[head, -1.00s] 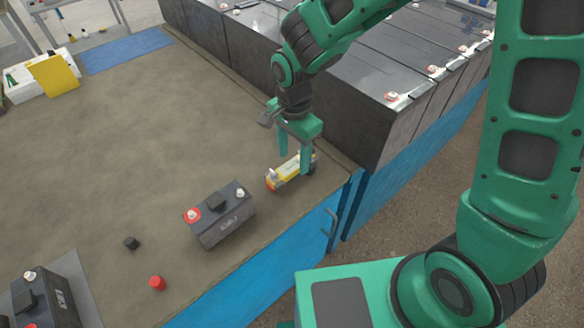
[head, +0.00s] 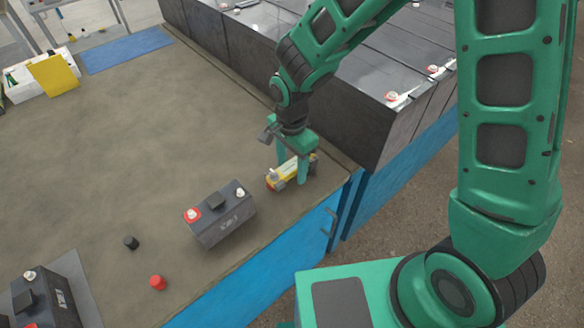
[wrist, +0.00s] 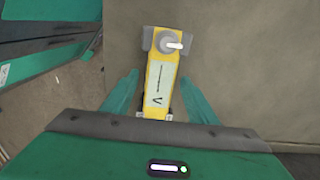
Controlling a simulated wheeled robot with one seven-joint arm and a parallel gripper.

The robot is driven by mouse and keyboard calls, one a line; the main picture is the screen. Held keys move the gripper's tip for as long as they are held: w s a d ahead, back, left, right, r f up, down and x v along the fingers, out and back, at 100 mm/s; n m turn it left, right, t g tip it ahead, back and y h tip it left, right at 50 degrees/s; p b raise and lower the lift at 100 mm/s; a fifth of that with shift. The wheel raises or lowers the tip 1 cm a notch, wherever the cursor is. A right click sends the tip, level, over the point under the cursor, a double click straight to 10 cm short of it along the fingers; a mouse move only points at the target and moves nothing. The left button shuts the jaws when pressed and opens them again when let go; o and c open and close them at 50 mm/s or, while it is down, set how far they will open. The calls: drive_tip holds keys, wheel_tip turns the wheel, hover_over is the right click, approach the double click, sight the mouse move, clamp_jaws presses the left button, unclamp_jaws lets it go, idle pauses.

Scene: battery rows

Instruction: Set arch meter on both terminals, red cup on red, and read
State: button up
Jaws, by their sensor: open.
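The arch meter (head: 283,173) is a yellow bar with a red end at its left, lying on the bench near the right edge. My gripper (head: 292,172) is open and lowered, with one finger on each side of it. In the wrist view the meter (wrist: 162,85) runs between the spread fingers; its label and a grey round end with a white knob show. Contact cannot be told. A dark battery (head: 222,222) stands left of the meter. Its red-ringed terminal (head: 192,214) is at the left and its plain terminal (head: 240,192) at the right.
A black cap (head: 130,242) and a red cap (head: 157,283) lie loose on the bench (head: 130,140). Another battery (head: 55,295) stands at lower left. A row of large dark batteries (head: 330,125) rises behind my gripper. The bench's middle is clear.

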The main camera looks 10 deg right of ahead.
drive_tip(key=shift+f, duration=0.15)
drive_tip(key=shift+c, duration=0.3)
clamp_jaws()
